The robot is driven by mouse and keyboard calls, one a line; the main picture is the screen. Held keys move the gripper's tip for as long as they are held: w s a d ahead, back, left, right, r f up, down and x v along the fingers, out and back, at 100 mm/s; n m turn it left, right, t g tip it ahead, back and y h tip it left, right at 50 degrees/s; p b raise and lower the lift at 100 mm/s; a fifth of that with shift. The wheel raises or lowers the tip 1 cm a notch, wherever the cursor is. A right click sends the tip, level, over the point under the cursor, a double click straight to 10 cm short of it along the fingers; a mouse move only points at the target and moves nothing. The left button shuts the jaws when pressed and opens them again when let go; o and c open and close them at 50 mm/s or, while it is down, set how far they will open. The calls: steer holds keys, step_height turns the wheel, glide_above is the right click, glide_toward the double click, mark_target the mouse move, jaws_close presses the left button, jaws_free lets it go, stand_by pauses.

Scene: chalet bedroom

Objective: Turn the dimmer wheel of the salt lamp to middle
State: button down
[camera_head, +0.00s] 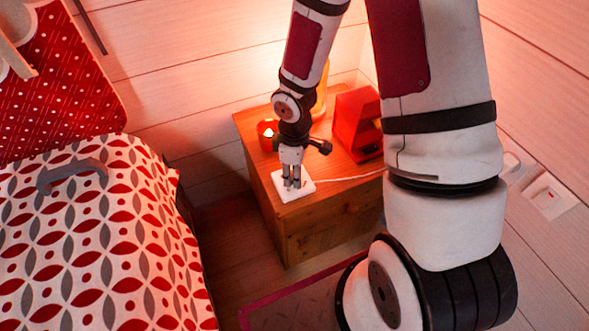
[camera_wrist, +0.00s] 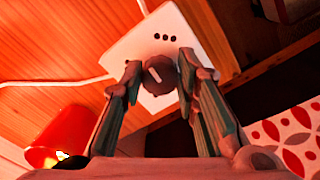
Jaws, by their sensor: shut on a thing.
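The white dimmer box (camera_head: 279,184) lies flat near the front edge of the wooden nightstand, and it also shows in the wrist view (camera_wrist: 127,50). Its brownish round wheel (camera_wrist: 162,82) bears a short, tilted white mark. Dark dots sit on the box beyond the wheel. My gripper (camera_head: 292,184) points down over the box, with its fingers on either side of the wheel in the wrist view (camera_wrist: 160,68), shut on it. In the head view the fingers hide the wheel. A glowing orange shape, likely the salt lamp (camera_head: 321,92), stands behind my arm, mostly hidden.
On the nightstand (camera_head: 303,224) are a lit red candle holder (camera_head: 267,135) at the left and a red box-like object (camera_head: 357,122) at the right. A white cord (camera_head: 345,179) runs right from the dimmer. The patterned bed (camera_head: 95,235) is at left.

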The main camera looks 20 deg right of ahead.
steer(key=n+p, duration=0.2)
steer(key=n, duration=0.3)
steer(key=shift+n+p, duration=0.3)
steer(key=shift+w+n+p, duration=0.15)
steer(key=shift+n+p, duration=0.8)
steer(key=shift+n, duration=1.15)
steer(key=c, duration=1.2)
jaws_free()
steer(key=shift+r, duration=0.15)
step_height(320, 180, up, 12)
steer(key=shift+f, duration=0.15)
